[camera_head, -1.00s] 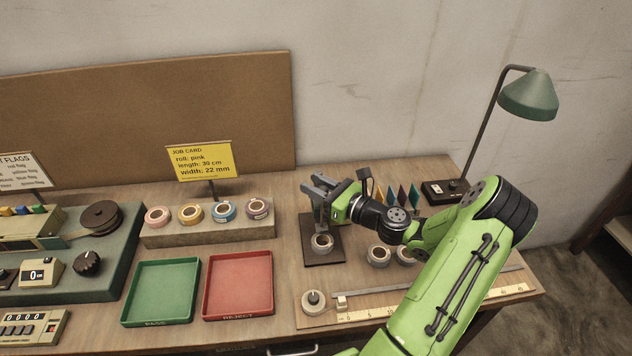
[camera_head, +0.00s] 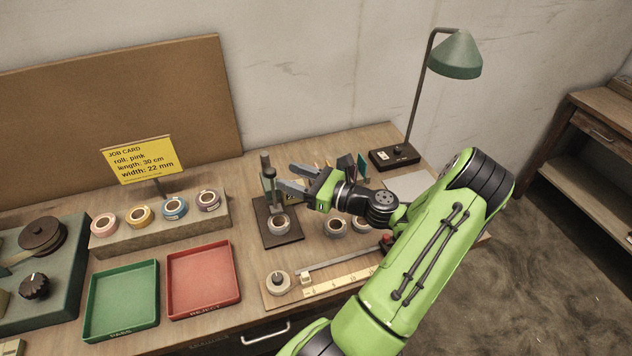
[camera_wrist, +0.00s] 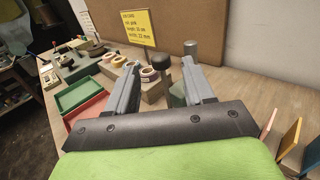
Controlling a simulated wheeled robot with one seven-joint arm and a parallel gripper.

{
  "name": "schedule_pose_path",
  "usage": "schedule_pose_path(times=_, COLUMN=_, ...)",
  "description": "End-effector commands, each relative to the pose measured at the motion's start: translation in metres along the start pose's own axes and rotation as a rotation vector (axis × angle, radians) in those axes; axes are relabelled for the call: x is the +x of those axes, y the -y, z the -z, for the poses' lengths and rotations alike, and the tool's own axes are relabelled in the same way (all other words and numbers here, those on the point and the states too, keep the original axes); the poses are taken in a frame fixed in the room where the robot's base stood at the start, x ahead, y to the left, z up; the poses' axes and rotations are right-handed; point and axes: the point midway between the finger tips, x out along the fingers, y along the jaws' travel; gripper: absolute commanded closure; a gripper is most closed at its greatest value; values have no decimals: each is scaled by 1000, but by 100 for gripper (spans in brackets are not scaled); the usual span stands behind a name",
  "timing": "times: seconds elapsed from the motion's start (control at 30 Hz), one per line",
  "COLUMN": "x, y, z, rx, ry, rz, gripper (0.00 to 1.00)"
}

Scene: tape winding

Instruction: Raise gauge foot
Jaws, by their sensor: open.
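The gauge stands on a dark base plate (camera_head: 291,238) on the bench, with a grey upright post (camera_head: 265,161) at its back. A light tape roll (camera_head: 279,225) sits on the plate. My gripper (camera_head: 283,178) is open and empty, just right of the post and above the plate, fingers pointing left. In the wrist view a dark round knob (camera_wrist: 161,63) shows between my open fingers (camera_wrist: 162,75), beyond their tips. The grey post top (camera_wrist: 190,47) shows behind the right finger. The foot itself is not clear; the fingers partly cover the gauge.
A yellow job card (camera_head: 141,160) stands behind a block with several coloured rolls. A green tray (camera_head: 121,300) and a red tray (camera_head: 203,280) lie left of the gauge. Loose rolls (camera_head: 335,228) and a ruler board (camera_head: 345,283) lie near my arm. A green lamp (camera_head: 455,55) stands behind.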

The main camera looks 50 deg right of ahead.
Motion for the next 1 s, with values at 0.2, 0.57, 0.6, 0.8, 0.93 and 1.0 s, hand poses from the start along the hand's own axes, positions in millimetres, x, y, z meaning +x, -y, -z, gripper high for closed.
schedule_pose_path(times=0.2, x=-56, y=1, z=-2, rx=0, ry=0, rz=3, gripper=48)
schedule_pose_path(times=0.57, x=-75, y=0, z=0, rx=-1, ry=1, rz=-1, gripper=48)
schedule_pose_path(times=0.6, x=-75, y=0, z=0, rx=-1, ry=1, rz=-1, gripper=48)
schedule_pose_path(times=0.8, x=-75, y=0, z=0, rx=0, ry=1, rz=-2, gripper=48)
schedule_pose_path(times=0.93, x=-75, y=0, z=0, rx=0, ry=0, rz=-2, gripper=48)
schedule_pose_path(times=1.0, x=-72, y=-2, z=0, rx=-9, ry=-8, rz=-12, gripper=48)
